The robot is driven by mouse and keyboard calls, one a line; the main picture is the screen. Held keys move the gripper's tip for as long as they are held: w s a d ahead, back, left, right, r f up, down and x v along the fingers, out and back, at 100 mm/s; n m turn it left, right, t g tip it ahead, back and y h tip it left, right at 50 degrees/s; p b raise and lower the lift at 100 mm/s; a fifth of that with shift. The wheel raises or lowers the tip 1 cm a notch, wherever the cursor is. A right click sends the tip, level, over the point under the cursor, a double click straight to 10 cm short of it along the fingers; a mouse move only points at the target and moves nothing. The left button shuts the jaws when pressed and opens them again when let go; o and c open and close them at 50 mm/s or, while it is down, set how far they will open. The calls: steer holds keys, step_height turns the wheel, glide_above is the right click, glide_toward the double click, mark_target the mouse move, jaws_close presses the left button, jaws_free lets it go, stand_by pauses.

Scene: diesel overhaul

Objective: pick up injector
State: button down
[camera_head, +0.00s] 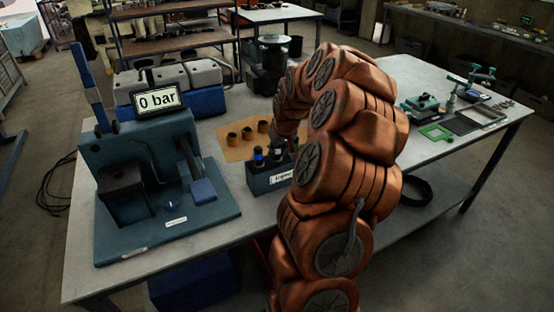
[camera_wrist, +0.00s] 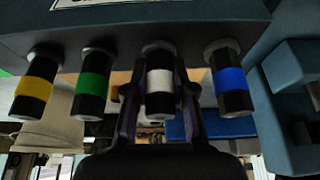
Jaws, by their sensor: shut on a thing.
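A dark teal injector rack (camera_head: 270,181) with a white label stands on the workbench. The wrist view, which looks upside down, shows several dark injectors in the rack. They have yellow (camera_wrist: 36,88), green (camera_wrist: 93,84), white (camera_wrist: 159,80) and blue (camera_wrist: 229,79) bands. My gripper (camera_wrist: 158,112) is shut on the white-banded injector, with a finger on each side of it. That injector still sits in line with its neighbours at the rack. In the head view, my arm hides most of my gripper and the rack's right side; the blue-banded injector (camera_head: 258,154) shows at the left.
A blue test stand (camera_head: 140,160) with a "0 bar" display (camera_head: 157,100) stands left of the rack. Several brown cups (camera_head: 248,133) sit on a tan mat behind it. Tools and a green frame (camera_head: 436,133) lie at the right.

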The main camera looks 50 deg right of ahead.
stand_by(0.4)
steer(key=shift+w+r+b, duration=0.1)
steer(key=shift+r+b, duration=0.2)
steer(key=shift+r, duration=0.2)
step_height(320, 180, up, 17)
steer(key=b, duration=0.5)
steer(key=c, duration=1.6)
jaws_free()
jaws_close()
